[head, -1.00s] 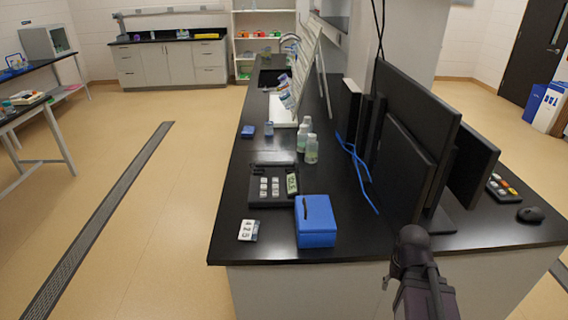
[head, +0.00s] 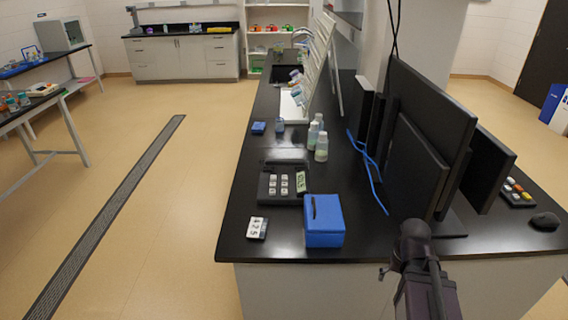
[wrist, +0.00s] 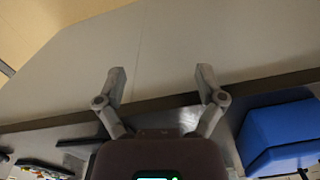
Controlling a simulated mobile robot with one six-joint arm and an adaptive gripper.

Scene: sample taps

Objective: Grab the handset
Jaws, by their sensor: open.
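A dark desk device with pale keys (head: 283,186) and a greenish label sits on the black bench, left of the blue box. A dark bar (head: 285,161) lies along its far edge; it looks like the handset, but I cannot tell for sure. My gripper (wrist: 160,73) is open and empty in the wrist view, its two fingers spread over the bench's edge and pale side panel. The blue box (wrist: 282,132) is right of the fingers, and part of a dark keyed device (wrist: 42,166) shows at lower left.
The blue box (head: 324,219) stands near the bench's front edge, with a white number tag (head: 257,228) to its left. Bottles (head: 321,147) stand behind. Black monitors (head: 420,145) and a blue cable (head: 366,165) bound the right. Floor left of the bench is clear.

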